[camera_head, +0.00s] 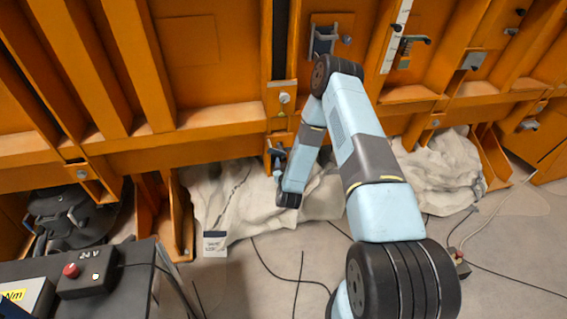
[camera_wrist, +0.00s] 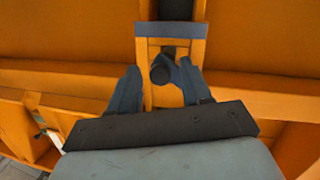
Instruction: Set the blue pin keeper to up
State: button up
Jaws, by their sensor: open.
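A dark knob or pin with a blue-grey side (camera_wrist: 162,72) stands on an orange upright plate in the wrist view. It looks like the blue pin keeper, but its up or down setting cannot be made out. My gripper (camera_wrist: 157,84) is open, with one blue-grey finger on each side of the knob. Contact cannot be told. In the head view my gripper (camera_head: 277,153) is small and close to the orange frame's lower beam, partly hidden by my wrist. The keeper cannot be made out there.
The orange frame (camera_head: 205,120) fills the back, with other latches (camera_head: 322,42) and (camera_head: 408,48) higher up. Pale crumpled cloth (camera_head: 235,190) lies below. A control box with a red button (camera_head: 85,272) is at lower left. Cables cross the open floor (camera_head: 290,265).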

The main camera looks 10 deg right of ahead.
jog(key=shift+w, duration=0.1)
jog(key=shift+c, duration=0.3)
grip_shut()
jog(key=shift+a, duration=0.3)
